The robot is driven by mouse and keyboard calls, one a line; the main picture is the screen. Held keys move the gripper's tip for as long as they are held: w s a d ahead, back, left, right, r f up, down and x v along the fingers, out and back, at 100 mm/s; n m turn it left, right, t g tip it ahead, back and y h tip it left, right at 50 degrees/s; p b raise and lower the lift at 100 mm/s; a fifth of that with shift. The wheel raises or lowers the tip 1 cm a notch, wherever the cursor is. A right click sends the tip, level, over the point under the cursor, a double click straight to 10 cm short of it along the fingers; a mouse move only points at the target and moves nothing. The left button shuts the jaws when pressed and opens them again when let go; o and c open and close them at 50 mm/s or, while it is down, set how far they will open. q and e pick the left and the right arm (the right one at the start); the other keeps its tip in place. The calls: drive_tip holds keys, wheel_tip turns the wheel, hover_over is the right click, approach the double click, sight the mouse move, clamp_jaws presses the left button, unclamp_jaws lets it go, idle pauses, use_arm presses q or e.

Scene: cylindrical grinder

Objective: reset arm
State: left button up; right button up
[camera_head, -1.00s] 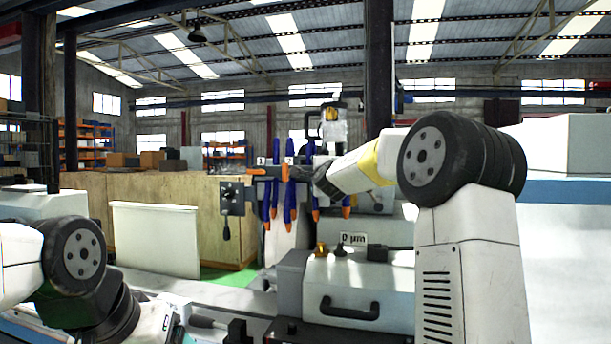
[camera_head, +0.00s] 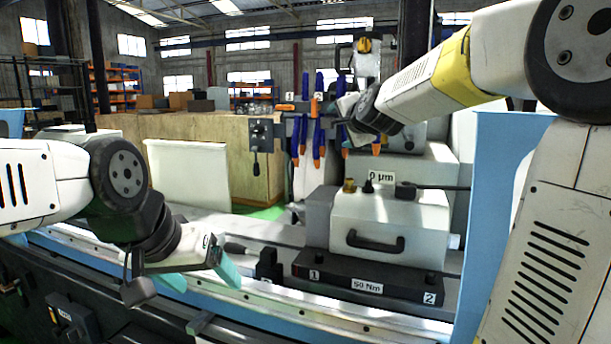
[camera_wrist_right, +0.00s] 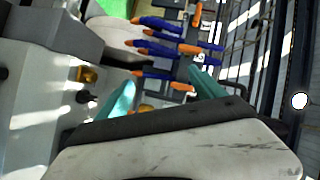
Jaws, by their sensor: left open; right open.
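My left gripper (camera_head: 182,275) hangs at the lower left of the head view, open and empty, above the front rail of the machine. My right arm reaches in from the right, and its gripper (camera_head: 352,108) is near the blue and orange coolant hoses (camera_head: 318,115). In the right wrist view, the right gripper (camera_wrist_right: 163,92) shows two teal fingers spread apart with nothing between them. The hoses (camera_wrist_right: 165,45) lie beyond the fingertips in that view; I cannot tell the exact gap.
A white block with a black handle (camera_head: 375,242) stands on a dark base (camera_head: 330,278) marked 1 and 2. A white panel (camera_head: 188,172) and a control box with a lever (camera_head: 262,133) stand behind. A light blue panel (camera_head: 495,190) is at the right.

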drive_tip(key=s+f+n+g, duration=0.3)
drive_tip(key=s+f, duration=0.3)
drive_tip(key=s, duration=0.5)
drive_tip(key=s+d+f+n+g, duration=0.1)
drive_tip(key=s+f+n+g, duration=0.2)
drive_tip(key=s, duration=0.8)
drive_tip(key=s+f+n+g, duration=0.3)
drive_tip(key=s+f+n, duration=0.3)
drive_tip(key=s+f, duration=0.5)
drive_tip(key=shift+s+d+n, duration=0.25)
drive_tip(key=shift+s+n, duration=0.15)
drive_tip(key=shift+s, duration=0.15)
drive_tip(key=shift+f, duration=0.1)
